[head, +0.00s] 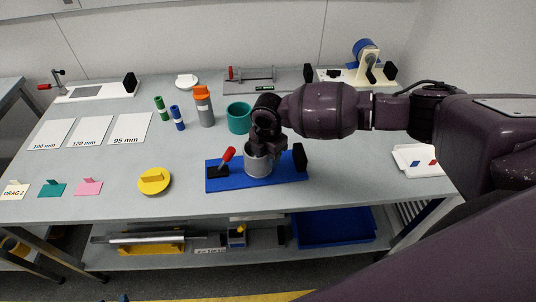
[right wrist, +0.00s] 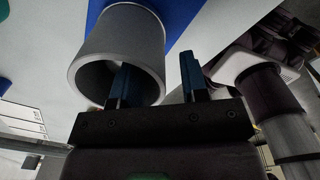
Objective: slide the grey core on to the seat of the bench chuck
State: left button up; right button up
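The grey core (head: 258,164) is a hollow grey cylinder. It stands upright over the blue base of the bench chuck (head: 226,182), between a red-handled lever (head: 228,155) and a black block (head: 299,157). The seat is hidden, so I cannot tell how far down the core sits. My right gripper (head: 262,147) is just above the core's open top. In the right wrist view the core (right wrist: 122,38) shows its open end, with one finger of the gripper (right wrist: 156,76) inside the bore and the other outside. A gap shows beside the outer finger. My left gripper is out of view.
A teal cup (head: 239,118) and an orange-topped grey cylinder (head: 204,108) stand behind the chuck. A yellow disc (head: 154,182) lies to its left. A white tray (head: 418,160) is at the right. Bare bench (head: 330,172) lies right of the chuck.

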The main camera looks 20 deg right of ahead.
dwell(0.3)
notch_tip(320, 180, up, 11)
dwell(0.5)
jog(key=shift+f, duration=0.1)
dwell(0.4)
